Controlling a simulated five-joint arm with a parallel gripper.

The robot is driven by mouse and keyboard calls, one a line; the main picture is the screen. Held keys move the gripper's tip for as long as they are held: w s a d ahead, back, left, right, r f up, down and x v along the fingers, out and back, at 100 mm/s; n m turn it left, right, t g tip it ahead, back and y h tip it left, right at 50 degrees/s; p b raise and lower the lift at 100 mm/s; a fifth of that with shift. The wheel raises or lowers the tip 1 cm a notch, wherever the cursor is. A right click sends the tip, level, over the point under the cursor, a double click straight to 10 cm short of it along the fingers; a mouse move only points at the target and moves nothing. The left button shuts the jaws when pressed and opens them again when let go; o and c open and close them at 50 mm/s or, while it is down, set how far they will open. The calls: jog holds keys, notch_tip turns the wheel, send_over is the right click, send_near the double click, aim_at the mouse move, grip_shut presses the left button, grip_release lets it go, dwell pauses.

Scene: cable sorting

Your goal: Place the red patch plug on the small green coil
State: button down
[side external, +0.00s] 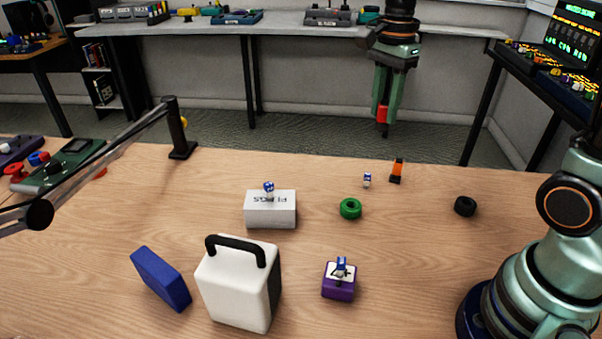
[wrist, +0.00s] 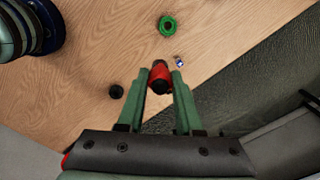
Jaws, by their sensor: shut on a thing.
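My gripper (side external: 386,112) is shut on the red patch plug (side external: 382,113), a small red piece with a dark end. It holds the plug well above the table, toward the far edge in the side view. In the wrist view the plug (wrist: 160,72) sits between the two green fingers of the gripper (wrist: 162,78). The small green coil (side external: 350,208) lies flat on the table, apart from the gripper and lower. It also shows in the wrist view (wrist: 167,25), beyond the fingertips.
Near the coil are a blue-and-white cube (side external: 367,180), an orange-and-black plug (side external: 397,171) and a black coil (side external: 465,206). A white labelled box (side external: 270,210) stands left of it. A purple block (side external: 339,281), white case (side external: 236,288) and blue block (side external: 160,279) stand in front.

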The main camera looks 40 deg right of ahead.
jog(key=w+a, duration=0.2)
jog(key=a, duration=0.2)
send_over(351, 204)
jog(key=shift+n, duration=0.3)
jog(key=shift+f, duration=9.6)
jog(key=shift+f, duration=0.1)
jog(key=c, duration=0.6)
grip_release()
